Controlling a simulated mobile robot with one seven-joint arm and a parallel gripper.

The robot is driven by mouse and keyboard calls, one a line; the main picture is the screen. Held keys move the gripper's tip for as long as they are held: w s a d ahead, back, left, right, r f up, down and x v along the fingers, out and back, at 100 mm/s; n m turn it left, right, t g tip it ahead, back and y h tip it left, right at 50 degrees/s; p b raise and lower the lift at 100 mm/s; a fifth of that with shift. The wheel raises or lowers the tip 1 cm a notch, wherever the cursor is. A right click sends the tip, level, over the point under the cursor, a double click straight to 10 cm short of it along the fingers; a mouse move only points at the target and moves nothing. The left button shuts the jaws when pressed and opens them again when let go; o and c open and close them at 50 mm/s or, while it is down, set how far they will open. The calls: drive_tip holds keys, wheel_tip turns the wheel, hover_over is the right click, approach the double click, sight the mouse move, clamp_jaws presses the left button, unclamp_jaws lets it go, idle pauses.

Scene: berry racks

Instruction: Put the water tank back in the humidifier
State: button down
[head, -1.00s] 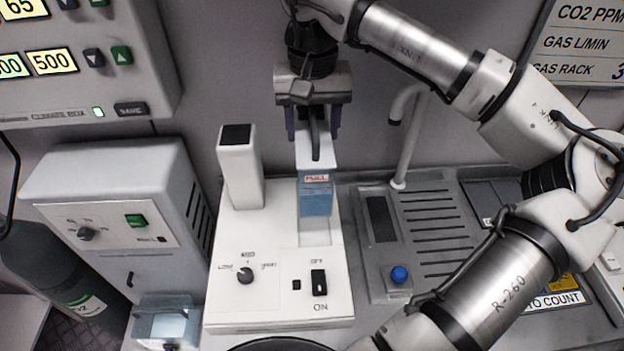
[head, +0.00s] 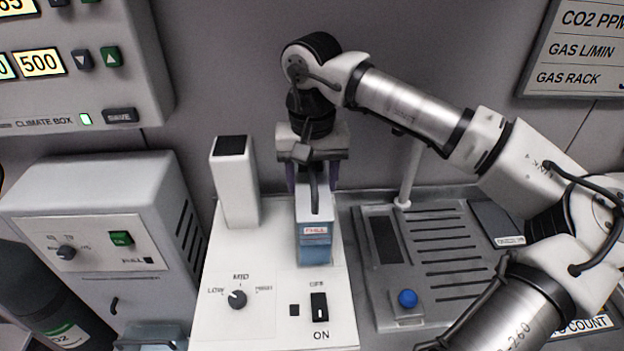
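The humidifier (head: 215,290) is a white unit with a dial marked LOW and MID, a rocker switch marked ON, and a white tower at its back left. The water tank (head: 314,243) has a pale upper part, a red-lettered label and blue water in its lower part. It stands upright at the humidifier's recess, at the right rear.
A grey drip tray (head: 450,250) with a blue button and a tap (head: 408,175) stands to the right. A grey-white box (head: 100,215) with a dial and green switch stands to the left. The climate box (head: 85,75) hangs at upper left. The wall is close behind.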

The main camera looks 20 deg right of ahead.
drive_tip(key=shift+f, duration=0.2)
drive_tip(key=c, duration=0.5)
unclamp_jaws()
drive_tip(key=shift+r, duration=0.15)
wheel_tip(320, 180, up, 12)
drive_tip(key=shift+r+b, duration=0.1)
drive_tip(key=shift+b, duration=0.35)
